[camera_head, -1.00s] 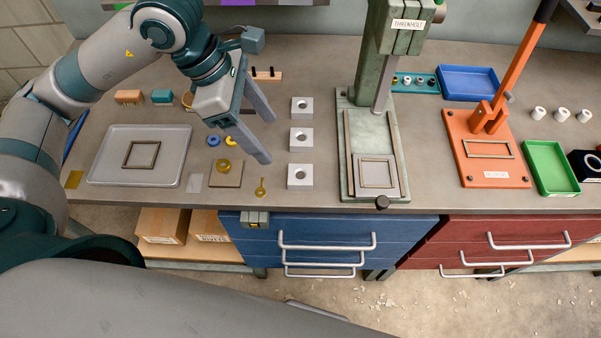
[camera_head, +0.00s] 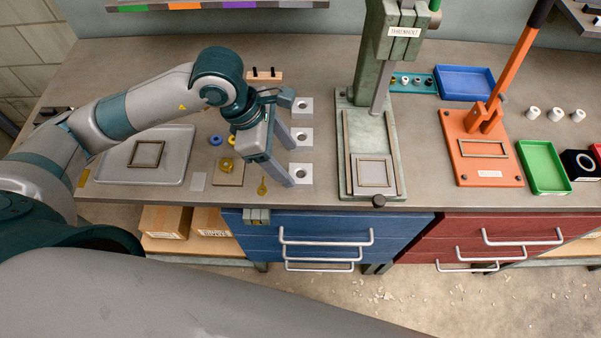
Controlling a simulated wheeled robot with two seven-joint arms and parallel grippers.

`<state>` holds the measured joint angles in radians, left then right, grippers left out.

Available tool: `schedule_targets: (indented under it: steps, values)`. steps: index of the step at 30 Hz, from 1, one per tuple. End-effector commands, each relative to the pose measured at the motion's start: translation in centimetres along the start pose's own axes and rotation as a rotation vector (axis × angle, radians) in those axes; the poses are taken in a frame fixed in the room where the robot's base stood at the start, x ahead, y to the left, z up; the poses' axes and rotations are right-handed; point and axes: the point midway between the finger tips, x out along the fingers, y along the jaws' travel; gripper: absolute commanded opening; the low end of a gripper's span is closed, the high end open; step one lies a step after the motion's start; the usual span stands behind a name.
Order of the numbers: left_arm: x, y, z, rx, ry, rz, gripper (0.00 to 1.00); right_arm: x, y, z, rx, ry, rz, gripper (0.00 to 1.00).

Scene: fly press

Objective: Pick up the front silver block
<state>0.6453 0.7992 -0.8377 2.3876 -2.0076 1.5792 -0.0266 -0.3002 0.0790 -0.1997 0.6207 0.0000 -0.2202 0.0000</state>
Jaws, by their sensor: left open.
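Three silver blocks, each with a round hole in its top, stand in a column on the bench. The front silver block (camera_head: 302,174) is the one nearest the bench's front edge. The middle block (camera_head: 303,138) and the back block (camera_head: 303,106) are behind it. My left gripper (camera_head: 291,166) is open and empty, with its fingers pointing down and to the right. One fingertip shows at the left edge of the front block and the other near the middle block. I cannot tell how high the fingertips are or whether they touch. My right gripper is out of view.
A green press (camera_head: 345,190) stands right of the blocks, with bare bench between. A grey tray (camera_head: 115,172), a brass key-like piece (camera_head: 262,187) and small rings (camera_head: 215,141) lie to the left. An orange press (camera_head: 487,172) and a green tray (camera_head: 546,177) are farther right.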

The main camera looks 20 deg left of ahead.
Motion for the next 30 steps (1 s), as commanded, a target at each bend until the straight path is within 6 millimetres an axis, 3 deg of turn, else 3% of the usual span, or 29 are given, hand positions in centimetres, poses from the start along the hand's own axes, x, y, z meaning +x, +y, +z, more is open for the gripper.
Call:
schedule_targets:
  steps: [5,12,18,30]
  values:
    - [0.6,0.0,0.2,-0.001,0.0,-0.003,0.64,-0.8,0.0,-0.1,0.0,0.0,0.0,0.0]
    - [3.1,-0.1,0.5,-0.002,0.002,-0.004,0.64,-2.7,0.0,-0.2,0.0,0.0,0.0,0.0]
    - [5.0,-0.1,0.5,-0.001,0.0,-0.002,0.64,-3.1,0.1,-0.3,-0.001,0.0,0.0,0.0]
    - [5.2,0.0,0.4,0.0,-0.001,-0.001,0.64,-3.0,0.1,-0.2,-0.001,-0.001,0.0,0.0]
